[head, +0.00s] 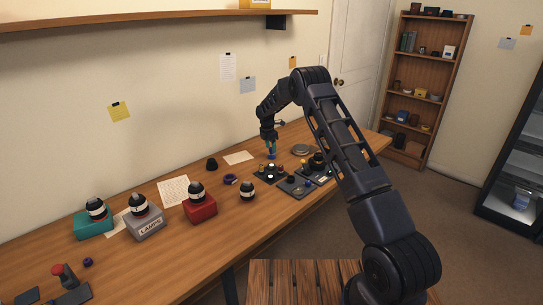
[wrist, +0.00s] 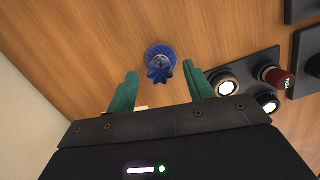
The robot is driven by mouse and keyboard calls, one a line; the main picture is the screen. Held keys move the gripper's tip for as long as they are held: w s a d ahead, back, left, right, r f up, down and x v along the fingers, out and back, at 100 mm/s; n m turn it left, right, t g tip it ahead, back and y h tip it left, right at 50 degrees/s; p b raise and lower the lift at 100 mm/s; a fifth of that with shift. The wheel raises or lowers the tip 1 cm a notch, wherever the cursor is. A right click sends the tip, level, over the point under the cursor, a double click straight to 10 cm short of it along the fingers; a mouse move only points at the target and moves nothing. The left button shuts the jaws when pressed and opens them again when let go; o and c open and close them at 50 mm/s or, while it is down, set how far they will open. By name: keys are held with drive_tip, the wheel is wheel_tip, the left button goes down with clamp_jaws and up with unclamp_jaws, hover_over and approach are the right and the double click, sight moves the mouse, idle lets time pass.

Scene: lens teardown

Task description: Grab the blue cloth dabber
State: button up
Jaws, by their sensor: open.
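The blue cloth dabber (wrist: 160,63) stands on the wooden table in the wrist view, with a round base and a fluted, star-shaped top. It shows as a small blue shape (head: 271,156) beneath my gripper in the head view. My gripper (wrist: 160,86) is open, with one teal finger to the left and one to the right. The dabber appears between and just beyond the fingertips, and nothing is held. In the head view my gripper (head: 270,146) points down over the table; I cannot tell its exact height above the dabber.
A dark tray (wrist: 247,78) with silver-ringed parts and a red-banded part lies close to the right finger. More dark trays (head: 295,187) lie nearby. A red box (head: 200,209) and a grey LAMPS box (head: 146,229) stand to the left. Bare wood surrounds the dabber's left side.

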sight(271, 150)
drive_tip(key=f, duration=0.3)
drive_tip(key=shift+w+d+f, duration=0.15)
drive_tip(key=shift+d, duration=0.1)
drive_tip(key=c, duration=0.6)
drive_tip(key=shift+c, duration=0.2)
